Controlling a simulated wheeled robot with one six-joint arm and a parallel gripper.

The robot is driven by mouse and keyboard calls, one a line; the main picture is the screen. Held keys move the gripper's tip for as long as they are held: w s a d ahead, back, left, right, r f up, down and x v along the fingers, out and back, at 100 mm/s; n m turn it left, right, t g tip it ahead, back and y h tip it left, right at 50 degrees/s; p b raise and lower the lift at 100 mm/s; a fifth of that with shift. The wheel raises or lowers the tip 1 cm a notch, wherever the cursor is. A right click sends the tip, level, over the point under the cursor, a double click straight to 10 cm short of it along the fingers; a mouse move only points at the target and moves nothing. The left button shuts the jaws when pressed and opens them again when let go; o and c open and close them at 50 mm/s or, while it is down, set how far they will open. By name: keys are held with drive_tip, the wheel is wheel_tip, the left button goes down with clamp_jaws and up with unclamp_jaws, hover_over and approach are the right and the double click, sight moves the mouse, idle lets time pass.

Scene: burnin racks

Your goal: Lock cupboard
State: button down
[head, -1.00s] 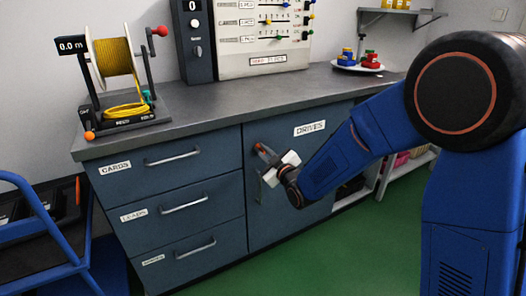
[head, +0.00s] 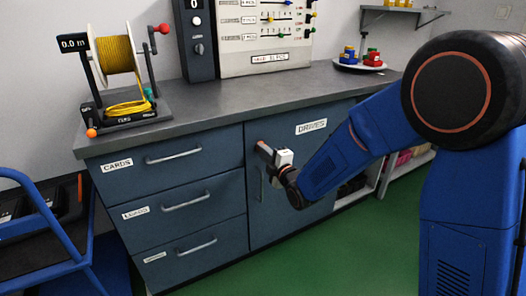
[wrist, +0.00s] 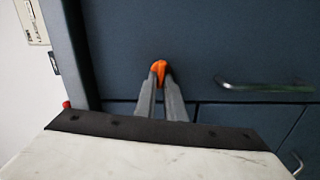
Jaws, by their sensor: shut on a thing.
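The cupboard is the blue-grey door (head: 290,205) labelled DRIVES, right of the drawers, and it looks closed in the head view. Its vertical bar handle (head: 262,185) is near the left edge; in the turned wrist view the handle (wrist: 265,85) lies to the right. A small orange lock knob (wrist: 160,70) is on the door near its upper left corner. My gripper (head: 264,148) is at this corner, and in the wrist view its two grey fingers (wrist: 160,88) are shut on the orange knob. The fingers hide part of the knob.
Drawers (head: 170,205) with bar handles are left of the door. The dark worktop (head: 225,110) above carries a yellow cable reel (head: 116,60), a panel with sliders (head: 265,40) and a plate of coloured blocks (head: 360,66). A blue trolley (head: 50,235) stands at left. Green floor (head: 350,245) is clear in front.

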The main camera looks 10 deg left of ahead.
drive_tip(key=shift+n, duration=0.6)
drive_tip(key=c, duration=1.8)
unclamp_jaws()
drive_tip(key=shift+a+f, duration=0.1)
drive_tip(key=shift+c, duration=0.2)
